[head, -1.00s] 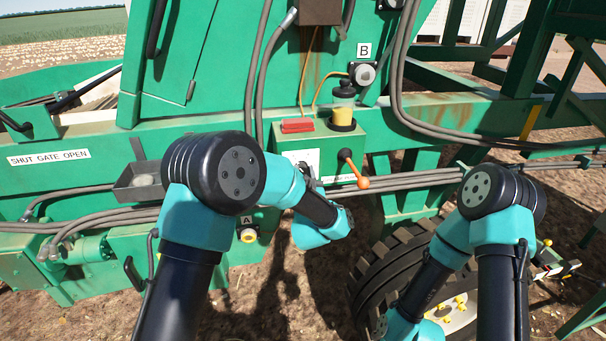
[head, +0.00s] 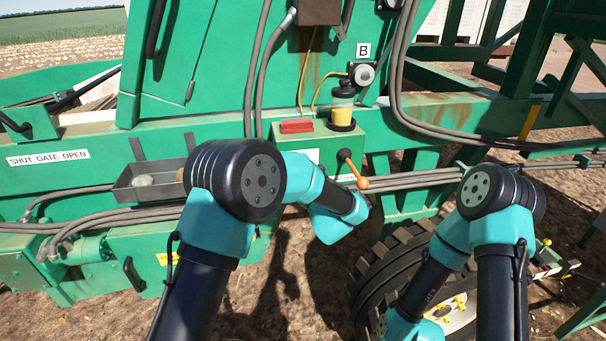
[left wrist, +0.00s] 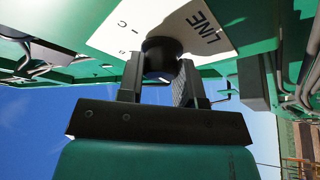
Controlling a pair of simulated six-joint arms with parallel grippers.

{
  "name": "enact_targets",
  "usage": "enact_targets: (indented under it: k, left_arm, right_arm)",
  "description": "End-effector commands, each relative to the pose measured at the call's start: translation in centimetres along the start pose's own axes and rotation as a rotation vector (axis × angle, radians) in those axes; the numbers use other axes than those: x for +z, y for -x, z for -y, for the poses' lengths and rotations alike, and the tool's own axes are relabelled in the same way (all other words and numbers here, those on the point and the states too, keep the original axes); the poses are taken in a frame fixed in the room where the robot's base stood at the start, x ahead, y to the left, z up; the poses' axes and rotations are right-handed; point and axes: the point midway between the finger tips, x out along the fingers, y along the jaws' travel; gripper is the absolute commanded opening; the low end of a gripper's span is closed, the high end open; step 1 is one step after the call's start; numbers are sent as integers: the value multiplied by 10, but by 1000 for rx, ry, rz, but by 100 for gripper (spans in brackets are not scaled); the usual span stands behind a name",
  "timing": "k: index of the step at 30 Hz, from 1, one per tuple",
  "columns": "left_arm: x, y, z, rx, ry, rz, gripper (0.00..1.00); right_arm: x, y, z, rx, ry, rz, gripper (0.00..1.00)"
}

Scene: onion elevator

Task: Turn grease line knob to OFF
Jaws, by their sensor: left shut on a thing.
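The grease line knob (left wrist: 163,52) is a dark round knob under a white plate (left wrist: 205,28) marked "LINE" in the left wrist view. My left gripper (left wrist: 160,76) is shut on the knob, one finger on each side. The knob's pointer and setting cannot be read. In the head view the white plate (head: 308,154) is partly covered by my left arm, and the knob and left gripper are hidden. My right arm is at the right, but its gripper is out of view.
An orange-tipped lever (head: 354,170) sits just right of the plate. Above are a red block (head: 297,126) and a yellow-filled grease jar (head: 342,110). A grey tray (head: 140,190) is at left. Hoses (head: 430,178) and a tyre (head: 375,270) lie right and below.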

Motion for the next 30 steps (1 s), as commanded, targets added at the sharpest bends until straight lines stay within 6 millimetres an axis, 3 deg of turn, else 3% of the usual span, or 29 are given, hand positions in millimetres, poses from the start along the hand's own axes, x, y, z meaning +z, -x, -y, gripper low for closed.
enact_targets:
  k: [9, 24, 25, 30]
  left_arm:
    - [0, 0, 0, -55, 133, 1, 9]
    - [0, 0, 0, -64, 153, 2, 9]
    - [1, 0, 0, -64, 153, 2, 36]
    - [0, 0, 0, -64, 153, 2, 52]
  right_arm:
    - [0, 0, 0, 0, 0, 0, 0]
    - [0, 0, 0, 0, 0, 0, 0]
    - [0, 0, 0, 0, 0, 0, 0]
    - [0, 0, 0, 0, 0, 0, 0]
